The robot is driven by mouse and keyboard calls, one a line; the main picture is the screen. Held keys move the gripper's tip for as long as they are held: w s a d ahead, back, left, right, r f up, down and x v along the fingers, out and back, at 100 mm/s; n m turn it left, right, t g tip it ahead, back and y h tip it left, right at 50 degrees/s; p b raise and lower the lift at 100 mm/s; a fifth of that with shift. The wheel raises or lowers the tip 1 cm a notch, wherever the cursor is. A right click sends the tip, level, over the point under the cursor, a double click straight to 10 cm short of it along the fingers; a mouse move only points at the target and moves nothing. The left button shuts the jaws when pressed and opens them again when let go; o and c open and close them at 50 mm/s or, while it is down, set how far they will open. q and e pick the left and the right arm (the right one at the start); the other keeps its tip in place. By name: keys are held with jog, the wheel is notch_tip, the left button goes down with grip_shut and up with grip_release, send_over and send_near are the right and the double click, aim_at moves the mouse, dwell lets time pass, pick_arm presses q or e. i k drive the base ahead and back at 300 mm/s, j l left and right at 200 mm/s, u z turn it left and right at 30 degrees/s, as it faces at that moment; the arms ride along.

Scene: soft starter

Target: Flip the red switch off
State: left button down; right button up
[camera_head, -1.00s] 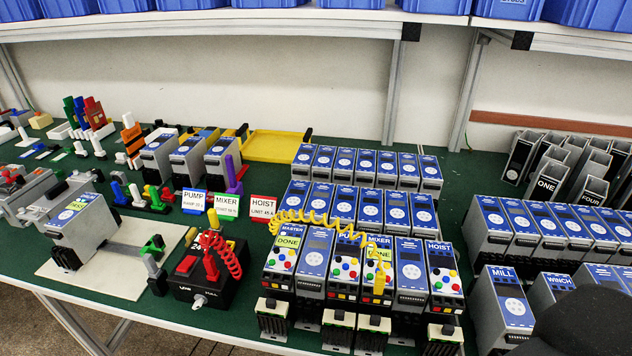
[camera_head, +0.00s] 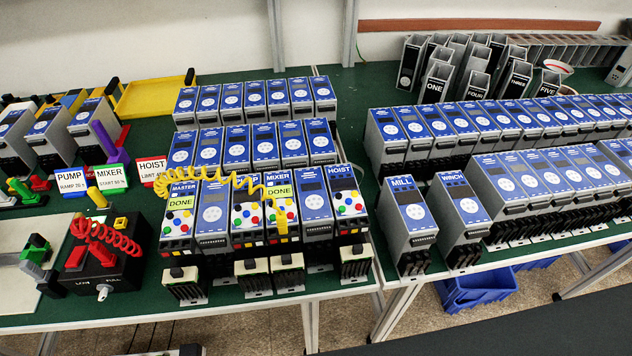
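A black box (camera_head: 128,268) stands near the front edge of the left green table. It carries a small red block (camera_head: 76,257) on its left side, a red coiled cord (camera_head: 112,237) and a small silver toggle (camera_head: 103,291) on its front. The red block may be the red switch, but its on or off position is too small to tell. A yellow peg (camera_head: 97,197) stands behind the box. Neither of my grippers is in view.
Blue-faced drive units stand in rows right of the box; a yellow coiled cord (camera_head: 222,181) crosses the front ones. PUMP, MIXER and HOIST signs (camera_head: 153,169) stand behind the box. A second table holds MILL (camera_head: 408,225) and WINCH units. A blue bin (camera_head: 478,289) sits below.

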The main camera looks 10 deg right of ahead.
aim_at(76, 257)
jog(key=u, duration=1.3)
